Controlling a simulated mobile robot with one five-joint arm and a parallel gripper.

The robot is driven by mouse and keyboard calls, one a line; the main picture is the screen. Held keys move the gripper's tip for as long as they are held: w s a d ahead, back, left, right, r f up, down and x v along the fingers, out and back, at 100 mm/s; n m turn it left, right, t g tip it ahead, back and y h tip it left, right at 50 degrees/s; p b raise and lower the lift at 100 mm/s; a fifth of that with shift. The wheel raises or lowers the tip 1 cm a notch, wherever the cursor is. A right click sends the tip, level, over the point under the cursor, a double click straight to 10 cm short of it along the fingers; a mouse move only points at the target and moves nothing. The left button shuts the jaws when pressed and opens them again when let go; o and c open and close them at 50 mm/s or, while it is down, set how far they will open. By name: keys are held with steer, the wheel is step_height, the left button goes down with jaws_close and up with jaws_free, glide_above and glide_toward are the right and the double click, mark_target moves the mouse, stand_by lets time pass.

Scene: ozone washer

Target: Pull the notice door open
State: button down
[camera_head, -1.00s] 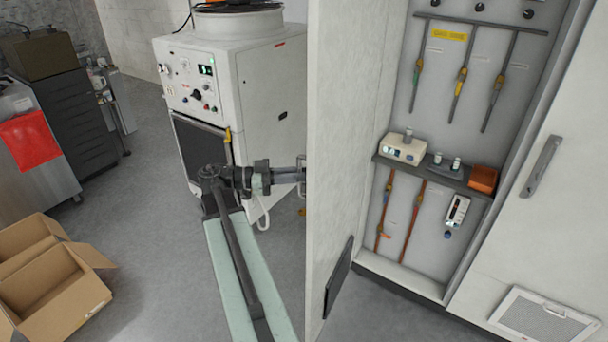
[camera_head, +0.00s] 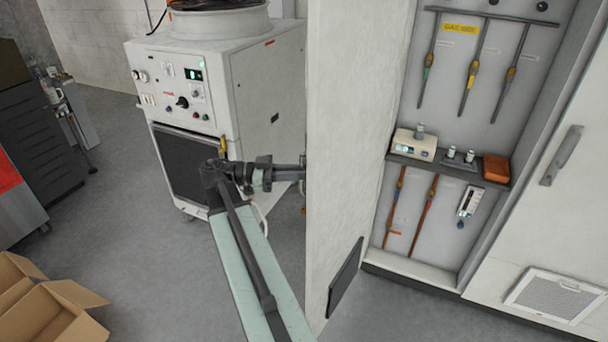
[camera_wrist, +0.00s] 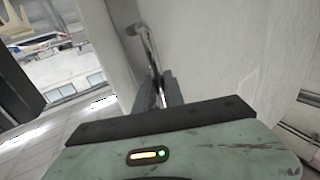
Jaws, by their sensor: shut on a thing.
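The notice door (camera_head: 345,130) is a tall pale panel standing swung out from the cabinet, its inner face with a dark vent showing in the head view. Its outer face (camera_wrist: 215,50) fills the middle right of the wrist view. A metal bar handle (camera_wrist: 148,42) stands out from that face. My gripper (camera_wrist: 162,92) is shut on the handle, with its dark fingers around the bar's lower part. In the head view my arm reaches the door's left edge from the left, and the fingertips are hidden or hard to make out there.
The open cabinet (camera_head: 455,130) shows pipes, valves and a shelf with small instruments. A second closed door (camera_head: 545,230) with a handle is at right. A white machine (camera_head: 200,120) stands behind my arm. An open cardboard box (camera_head: 45,310) lies at lower left. Grey floor between is clear.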

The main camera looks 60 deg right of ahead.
steer(key=shift+s, duration=0.1)
steer(key=c, duration=1.4)
jaws_free()
steer(key=shift+s+d, duration=0.1)
steer(key=shift+c, duration=0.2)
